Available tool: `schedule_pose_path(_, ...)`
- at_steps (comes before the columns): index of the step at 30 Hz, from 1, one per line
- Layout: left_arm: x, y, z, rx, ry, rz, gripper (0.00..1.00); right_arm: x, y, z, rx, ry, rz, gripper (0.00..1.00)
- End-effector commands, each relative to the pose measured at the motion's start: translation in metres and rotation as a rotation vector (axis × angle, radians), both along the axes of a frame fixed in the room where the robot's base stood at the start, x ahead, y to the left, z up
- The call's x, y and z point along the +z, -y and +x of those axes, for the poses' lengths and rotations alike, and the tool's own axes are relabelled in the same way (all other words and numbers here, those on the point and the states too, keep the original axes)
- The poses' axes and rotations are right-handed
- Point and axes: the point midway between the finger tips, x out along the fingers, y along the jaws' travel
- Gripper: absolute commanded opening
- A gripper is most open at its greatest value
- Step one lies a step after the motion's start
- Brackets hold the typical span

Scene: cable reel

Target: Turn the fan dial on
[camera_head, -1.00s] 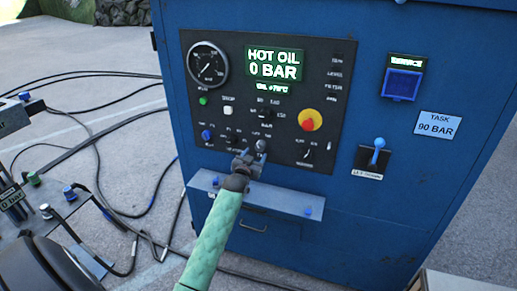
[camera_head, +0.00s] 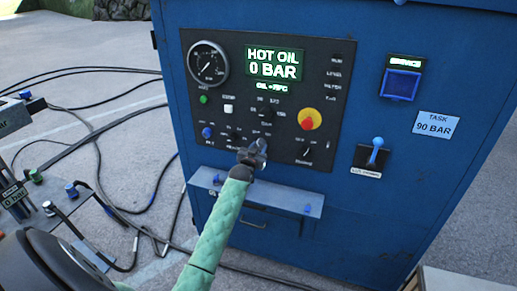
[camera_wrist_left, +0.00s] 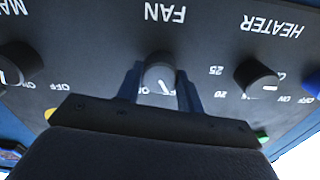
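The fan dial (camera_wrist_left: 160,75) is a dark round knob under the upside-down FAN label in the left wrist view. Its white pointer mark faces a partly hidden label beginning with O. The fingers of my left gripper (camera_wrist_left: 160,92) stand close on both sides of the knob, with no clear gap, and appear shut on it. In the head view my left gripper (camera_head: 256,150) is at the lower middle of the black control panel (camera_head: 325,75) and hides most of the dial. My right gripper is not in view.
The heater dial (camera_wrist_left: 257,78) and another knob (camera_wrist_left: 20,65) flank the fan dial. A red emergency button (camera_head: 308,122), a blue-knobbed lever (camera_head: 376,150) and a shelf (camera_head: 285,201) are nearby on the blue cabinet (camera_head: 400,230). Cables (camera_head: 110,125) lie on the floor at left.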

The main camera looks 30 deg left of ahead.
Motion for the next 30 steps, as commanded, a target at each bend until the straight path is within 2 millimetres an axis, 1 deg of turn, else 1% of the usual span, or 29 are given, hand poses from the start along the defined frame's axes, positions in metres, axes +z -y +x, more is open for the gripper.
schedule_pose_path(8,0.000,0.000,0.000,0.000,-0.005,0.021,0.14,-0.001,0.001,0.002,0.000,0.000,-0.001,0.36)
schedule_pose_path(14,0.000,0.000,0.000,-0.001,-0.025,0.106,0.14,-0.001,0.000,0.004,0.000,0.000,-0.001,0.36)
schedule_pose_path(17,0.000,0.000,0.000,-0.001,-0.040,0.174,0.14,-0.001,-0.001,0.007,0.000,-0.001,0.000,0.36)
schedule_pose_path(24,0.000,0.000,0.000,-0.002,-0.090,0.387,0.14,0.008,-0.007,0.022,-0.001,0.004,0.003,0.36)
schedule_pose_path(30,0.000,0.000,0.000,-0.002,-0.136,0.572,0.14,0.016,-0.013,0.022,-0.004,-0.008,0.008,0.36)
